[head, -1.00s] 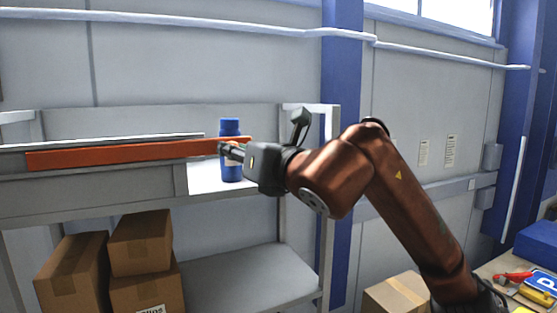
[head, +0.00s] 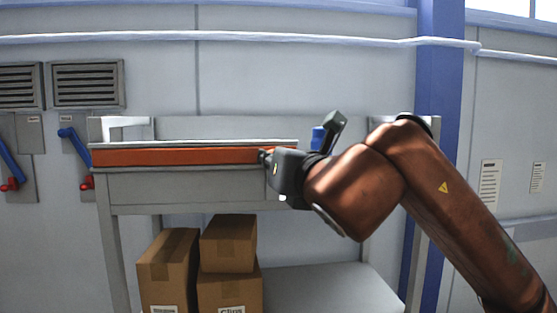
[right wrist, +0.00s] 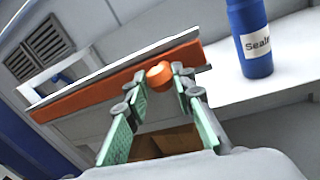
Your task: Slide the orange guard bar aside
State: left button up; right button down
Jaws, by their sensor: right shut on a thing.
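The orange guard bar (head: 180,157) lies level along the front of a grey shelf unit, under a pale rail, with its left end near the unit's left post. It also shows in the right wrist view (right wrist: 90,97). My right gripper (head: 263,156) is at the bar's right part. In the right wrist view its green-padded fingers (right wrist: 158,80) close around a round orange knob (right wrist: 159,75) on the bar's face. My left gripper is not in view.
A blue bottle (right wrist: 251,40) stands on the shelf top right of the bar, partly hidden by my arm in the head view. Cardboard boxes (head: 228,245) sit on the lower shelf. Wall levers (head: 74,150) and vents (head: 87,84) are at the left.

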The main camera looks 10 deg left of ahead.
jog(key=c, duration=2)
grip_release()
jog(key=shift+s+a, duration=0.1)
jog(key=shift+a, duration=0.05)
jog(key=o, duration=0.4)
jog(key=shift+a, duration=0.15)
jog(key=shift+d, duration=0.25)
jog(key=v, duration=1.2)
